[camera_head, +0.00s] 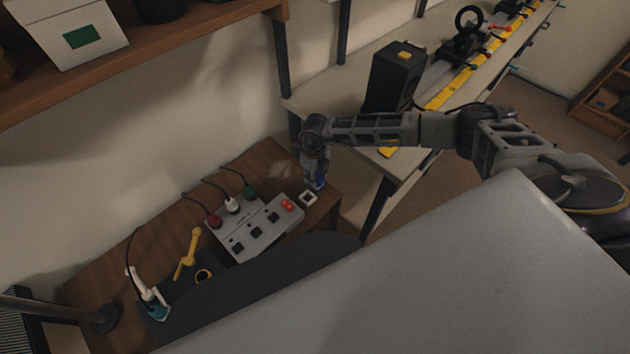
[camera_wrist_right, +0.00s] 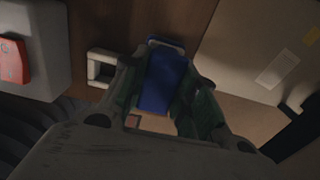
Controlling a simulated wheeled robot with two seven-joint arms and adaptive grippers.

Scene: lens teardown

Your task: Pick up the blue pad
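The blue pad (camera_wrist_right: 163,80) shows in the right wrist view between the two fingers of my right gripper (camera_wrist_right: 165,88). The fingers lie close along both its sides, with no clear gap. In the head view my right gripper (camera_head: 314,176) points down over the far right end of the wooden table, and a bit of the blue pad (camera_head: 318,184) shows at its tips. Whether the pad's lower end touches the table is hidden. My left gripper is not in view.
A small white square frame (camera_head: 308,198) lies right beside the pad. Left of it is a grey control box (camera_head: 255,229) with red buttons and cables. The wooden table's (camera_head: 150,245) edge is close on the right. A bench (camera_head: 405,170) with a black box (camera_head: 394,75) stands behind.

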